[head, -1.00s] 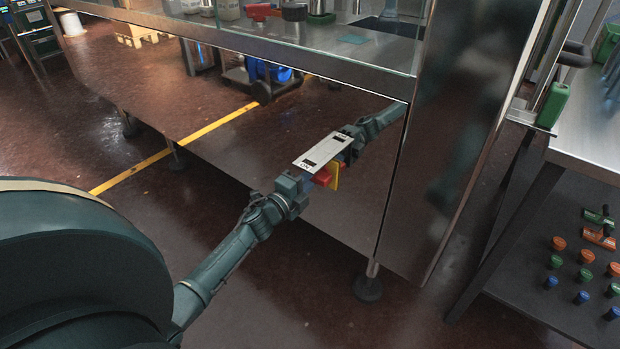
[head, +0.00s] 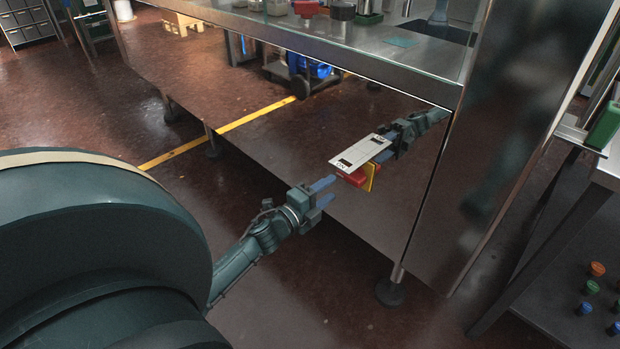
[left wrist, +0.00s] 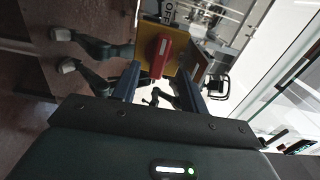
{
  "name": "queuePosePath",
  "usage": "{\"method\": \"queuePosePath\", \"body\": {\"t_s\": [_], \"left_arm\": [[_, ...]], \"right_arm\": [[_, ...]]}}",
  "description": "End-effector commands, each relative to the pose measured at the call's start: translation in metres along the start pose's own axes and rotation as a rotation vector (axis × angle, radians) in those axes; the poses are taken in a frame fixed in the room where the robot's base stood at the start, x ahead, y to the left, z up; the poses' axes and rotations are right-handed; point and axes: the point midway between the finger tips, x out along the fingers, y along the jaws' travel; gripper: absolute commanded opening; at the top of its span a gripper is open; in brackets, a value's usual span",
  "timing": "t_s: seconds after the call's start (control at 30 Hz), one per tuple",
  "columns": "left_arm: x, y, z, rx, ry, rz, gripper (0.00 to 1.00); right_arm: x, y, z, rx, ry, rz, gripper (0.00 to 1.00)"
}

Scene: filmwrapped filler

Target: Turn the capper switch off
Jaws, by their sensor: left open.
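The capper switch has a red handle (head: 352,179) on a yellow plate (head: 370,178), mounted on a polished steel panel. A white label plate (head: 352,157) with dark lettering sits just above it. My left gripper (head: 328,190) is open and empty, to the left of the handle with a small gap. In the left wrist view the red handle (left wrist: 161,55) stands nearly lengthwise up the picture, ahead of and between the fingers (left wrist: 158,84), in front of the yellow plate (left wrist: 148,38). I cannot tell its set position for certain. My right gripper is out of view.
The steel panel (head: 290,145) mirrors my arm and the floor. A counter edge (head: 350,65) runs above it. Machine feet (head: 390,291) stand below. A dark-framed bench (head: 560,285) with colored caps is at the right. The floor left of the panel is clear.

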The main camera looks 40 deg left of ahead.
Motion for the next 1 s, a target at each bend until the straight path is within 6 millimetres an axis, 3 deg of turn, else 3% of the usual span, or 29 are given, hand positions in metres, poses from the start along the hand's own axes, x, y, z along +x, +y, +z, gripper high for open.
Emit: {"method": "queuePosePath", "body": {"t_s": [0.1,0.33,1.0], "left_arm": [[-0.028,0.001,0.000,-0.001,-0.001,0.003,0.44],[-0.058,0.000,0.000,-0.001,-0.001,0.001,0.44],[-0.063,0.000,0.000,-0.002,-0.001,0.000,0.44]], "right_arm": [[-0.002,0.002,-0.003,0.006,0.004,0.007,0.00],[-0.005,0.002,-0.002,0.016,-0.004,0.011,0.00],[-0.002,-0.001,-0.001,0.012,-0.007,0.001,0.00]]}}
